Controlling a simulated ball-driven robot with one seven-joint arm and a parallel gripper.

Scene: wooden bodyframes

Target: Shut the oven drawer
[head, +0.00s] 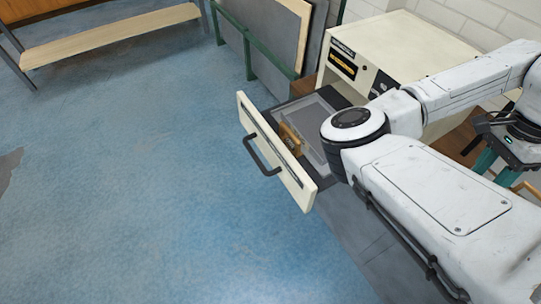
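The oven (405,45) is a cream, box-shaped unit with a dark control panel at the back right. Its drawer (273,150) is pulled far out to the left, with a cream front and a dark bar handle (262,155). A small brown-yellow item (291,139) lies inside the drawer. My arm crosses in front of the oven and covers part of the drawer's right side. My gripper (494,168) is at the right edge, well apart from the drawer handle. Only part of it shows, with teal finger parts, and its opening is unclear.
A wooden bench (110,37) stands at the upper left. Panels in a green rack (262,60) stand just behind the drawer. A white brick wall (480,20) is at the back right. The blue floor left of and in front of the drawer is clear.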

